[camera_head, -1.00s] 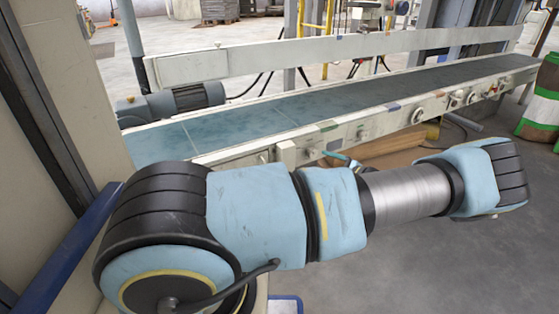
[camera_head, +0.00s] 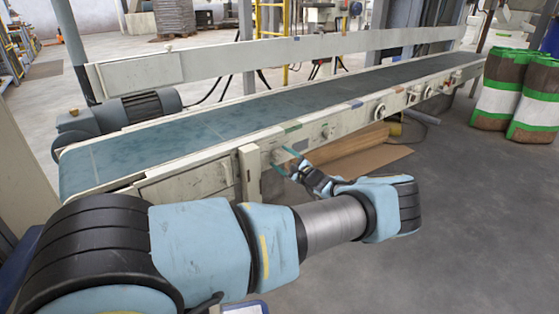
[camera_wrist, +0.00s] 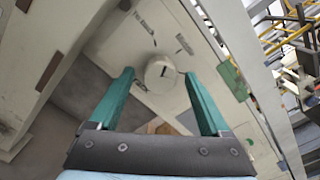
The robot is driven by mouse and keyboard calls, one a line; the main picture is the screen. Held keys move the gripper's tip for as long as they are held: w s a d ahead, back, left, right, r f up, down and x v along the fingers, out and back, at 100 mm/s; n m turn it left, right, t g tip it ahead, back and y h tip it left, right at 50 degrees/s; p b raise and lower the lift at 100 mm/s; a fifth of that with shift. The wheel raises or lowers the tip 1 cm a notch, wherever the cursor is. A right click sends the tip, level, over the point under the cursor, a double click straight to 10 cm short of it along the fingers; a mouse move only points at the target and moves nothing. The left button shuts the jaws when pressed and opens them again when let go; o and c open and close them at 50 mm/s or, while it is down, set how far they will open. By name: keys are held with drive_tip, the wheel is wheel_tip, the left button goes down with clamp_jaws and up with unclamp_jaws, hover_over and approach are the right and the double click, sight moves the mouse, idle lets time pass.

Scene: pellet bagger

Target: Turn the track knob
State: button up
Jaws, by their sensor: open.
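A round pale knob (camera_wrist: 161,75) with a dark slot mark sits on the cream side panel of the conveyor, with small printed labels near it. In the wrist view it lies ahead of and between the two teal fingers of my gripper (camera_wrist: 158,92), which are spread apart with nothing between them. Contact with the knob does not show. In the head view my gripper (camera_head: 289,161) is at the near side rail of the conveyor (camera_head: 180,170).
Several round fittings, one a white knob (camera_head: 380,112), line the rail to the right. A cardboard sheet (camera_head: 365,160) lies under the conveyor. Striped sacks (camera_head: 535,100) stand at the right. A motor (camera_head: 128,110) sits at the left. The floor in front is clear.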

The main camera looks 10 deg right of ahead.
drive_tip(key=shift+w+a, duration=0.25)
drive_tip(key=shift+w, duration=0.25)
clamp_jaws()
idle(0.4)
